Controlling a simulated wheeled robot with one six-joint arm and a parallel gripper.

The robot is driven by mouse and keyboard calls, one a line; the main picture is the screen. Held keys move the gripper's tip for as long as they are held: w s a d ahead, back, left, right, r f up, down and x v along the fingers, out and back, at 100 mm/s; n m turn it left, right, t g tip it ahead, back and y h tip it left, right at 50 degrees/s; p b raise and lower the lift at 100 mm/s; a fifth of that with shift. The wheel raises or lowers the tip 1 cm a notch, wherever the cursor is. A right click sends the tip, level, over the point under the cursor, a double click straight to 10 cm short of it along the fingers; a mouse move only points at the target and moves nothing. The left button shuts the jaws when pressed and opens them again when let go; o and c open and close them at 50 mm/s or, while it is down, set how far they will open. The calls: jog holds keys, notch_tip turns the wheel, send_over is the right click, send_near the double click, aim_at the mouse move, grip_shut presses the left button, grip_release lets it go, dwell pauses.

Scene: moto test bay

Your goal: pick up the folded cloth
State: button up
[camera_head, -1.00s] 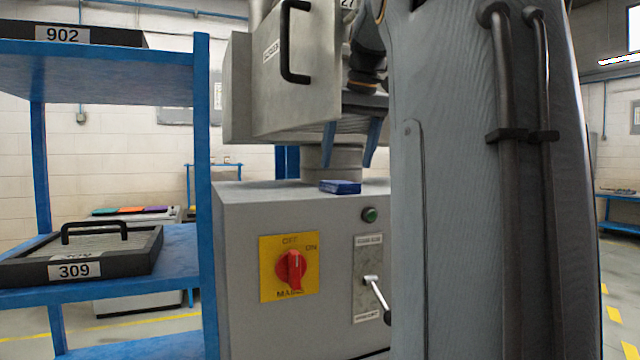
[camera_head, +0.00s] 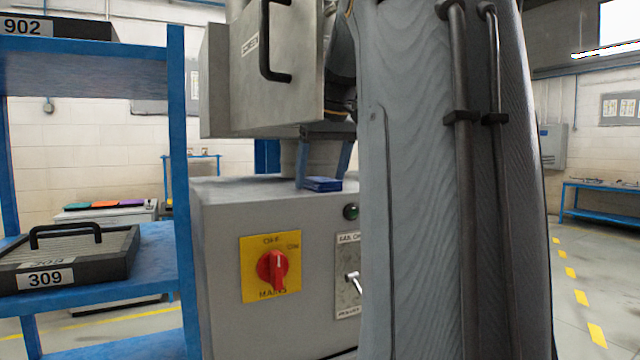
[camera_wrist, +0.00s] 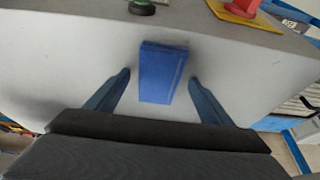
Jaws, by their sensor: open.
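The folded cloth (camera_head: 322,184) is a small blue block lying flat on top of the grey machine cabinet, near its front edge. It also shows in the wrist view (camera_wrist: 163,72), just beyond and between my two fingers. My gripper (camera_head: 324,178) is open, its blue-grey fingers pointing down at the cloth from above. In the wrist view my gripper (camera_wrist: 158,82) has a finger on either side of the cloth, with a gap on both sides. I cannot tell exactly how far the fingertips reach down beside it.
The cabinet front (camera_head: 225,300) carries a red switch (camera_head: 272,271) on a yellow plate, a green button (camera_head: 351,212) and a lever (camera_head: 353,283). A blue rack (camera_head: 178,200) stands left. My arm hides the cabinet's right side.

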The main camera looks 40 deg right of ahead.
aim_at(321, 179)
jog(key=c, duration=1.1)
jog(key=shift+r, duration=0.1)
notch_tip(321, 179, up, 10)
jog(key=shift+f+b, duration=0.1)
jog(key=shift+b, duration=0.4)
jog(key=o, duration=0.3)
jog(key=shift+c, duration=1.1)
